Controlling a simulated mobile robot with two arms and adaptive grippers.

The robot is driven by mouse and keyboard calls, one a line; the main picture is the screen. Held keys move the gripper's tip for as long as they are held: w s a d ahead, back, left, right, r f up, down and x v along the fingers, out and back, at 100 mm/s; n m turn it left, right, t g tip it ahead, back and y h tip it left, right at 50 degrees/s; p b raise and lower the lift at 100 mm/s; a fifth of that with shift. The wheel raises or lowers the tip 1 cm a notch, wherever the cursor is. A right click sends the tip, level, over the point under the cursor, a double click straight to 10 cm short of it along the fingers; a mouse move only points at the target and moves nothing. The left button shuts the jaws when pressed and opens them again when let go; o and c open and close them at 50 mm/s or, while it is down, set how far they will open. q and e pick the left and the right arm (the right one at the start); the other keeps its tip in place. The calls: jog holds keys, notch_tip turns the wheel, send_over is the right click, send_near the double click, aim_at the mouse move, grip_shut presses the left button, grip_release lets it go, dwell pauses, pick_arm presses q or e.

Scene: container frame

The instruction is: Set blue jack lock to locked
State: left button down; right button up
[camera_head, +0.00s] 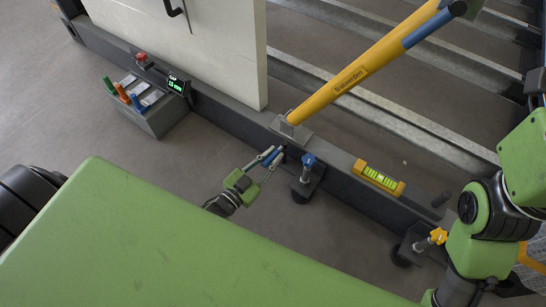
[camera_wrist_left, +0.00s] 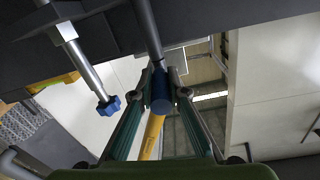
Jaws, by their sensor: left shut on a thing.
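My left gripper (camera_head: 277,153) is at the side of the dark frame beam, with its fingers around a small blue-ended bar (camera_head: 268,155), apparently the blue jack lock. In the left wrist view this blue end (camera_wrist_left: 161,96) sits between the two fingers (camera_wrist_left: 160,92), on a dark rod running up to the beam. My left gripper is shut on it. The blue jack (camera_head: 306,170) with its blue star knob stands just right of the gripper; its knob also shows in the left wrist view (camera_wrist_left: 109,105). My right arm is at the right; its gripper is out of view.
A yellow spirit level (camera_head: 379,179) lies on the beam (camera_head: 335,163). A jack with a yellow knob (camera_head: 437,236) stands further right. A yellow diagonal brace (camera_head: 365,68) rises from the beam. A grey box (camera_head: 158,116) with coloured handles and a green display stands left. Floor left of my gripper is clear.

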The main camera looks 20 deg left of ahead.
pick_arm(q)
jog(key=shift+s+d+f, duration=0.1)
jog(key=shift+d+f, duration=0.05)
dwell(0.3)
jog(key=c, duration=2)
grip_release()
jog(key=shift+o, duration=0.2)
jog(key=v, duration=1.2)
jog(key=shift+d, duration=0.15)
